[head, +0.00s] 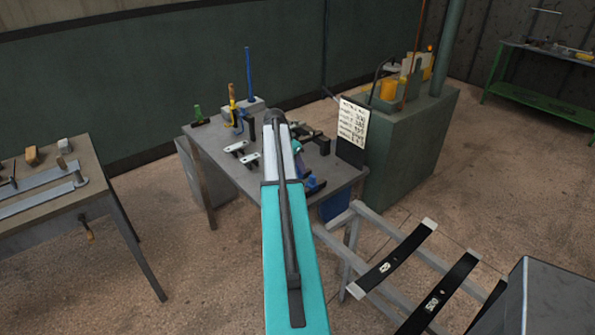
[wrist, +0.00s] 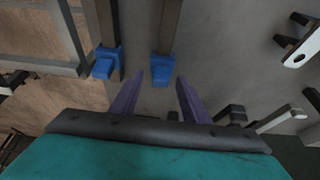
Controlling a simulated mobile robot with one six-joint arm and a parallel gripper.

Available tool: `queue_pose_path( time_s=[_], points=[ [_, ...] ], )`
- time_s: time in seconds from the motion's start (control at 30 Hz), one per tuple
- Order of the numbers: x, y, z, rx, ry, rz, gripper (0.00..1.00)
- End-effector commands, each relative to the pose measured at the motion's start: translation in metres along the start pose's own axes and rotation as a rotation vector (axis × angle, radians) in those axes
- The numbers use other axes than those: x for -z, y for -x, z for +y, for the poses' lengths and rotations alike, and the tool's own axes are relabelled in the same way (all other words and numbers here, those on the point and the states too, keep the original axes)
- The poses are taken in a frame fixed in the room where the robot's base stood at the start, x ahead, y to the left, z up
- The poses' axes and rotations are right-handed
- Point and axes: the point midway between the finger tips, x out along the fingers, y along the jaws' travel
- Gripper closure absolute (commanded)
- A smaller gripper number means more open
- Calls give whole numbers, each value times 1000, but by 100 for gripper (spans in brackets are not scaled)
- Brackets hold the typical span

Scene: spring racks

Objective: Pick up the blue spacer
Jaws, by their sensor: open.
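In the wrist view, my gripper (wrist: 160,78) shows two dark purple fingers, spread apart with nothing between them. A blue block (wrist: 162,68) at the end of a dark bar lies just beyond the fingertips, in line with the gap. A second blue block (wrist: 106,64) on a similar bar is to its left, near the table edge. I cannot tell whether either block is the blue spacer. In the head view, a blue piece (head: 316,187) shows at the table's front right, beside my teal arm, which hides my fingers and part of the table.
The grey table (head: 216,151) also carries a tall blue rod (head: 249,73), a green-based tool (head: 199,116) and light metal brackets (head: 249,159). A sign (head: 353,120) and green cabinet (head: 402,150) stand right. A rack with dark leaf springs (head: 396,257) is in front right.

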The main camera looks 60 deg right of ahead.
Motion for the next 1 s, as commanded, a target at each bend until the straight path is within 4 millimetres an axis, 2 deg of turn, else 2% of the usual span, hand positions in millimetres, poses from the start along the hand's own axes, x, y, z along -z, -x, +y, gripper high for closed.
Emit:
queue_pose_path(
  time_s=[0.2, 0.73, 0.9, 1.0],
  points=[
    [0, -11, 0, 0, -1, 0, 58],
    [0, -11, 0, 0, 0, 0, 58],
    [0, -11, 0, 0, 0, 0, 83],
    [0, -11, 0, 0, 0, 0, 83]
  ],
)
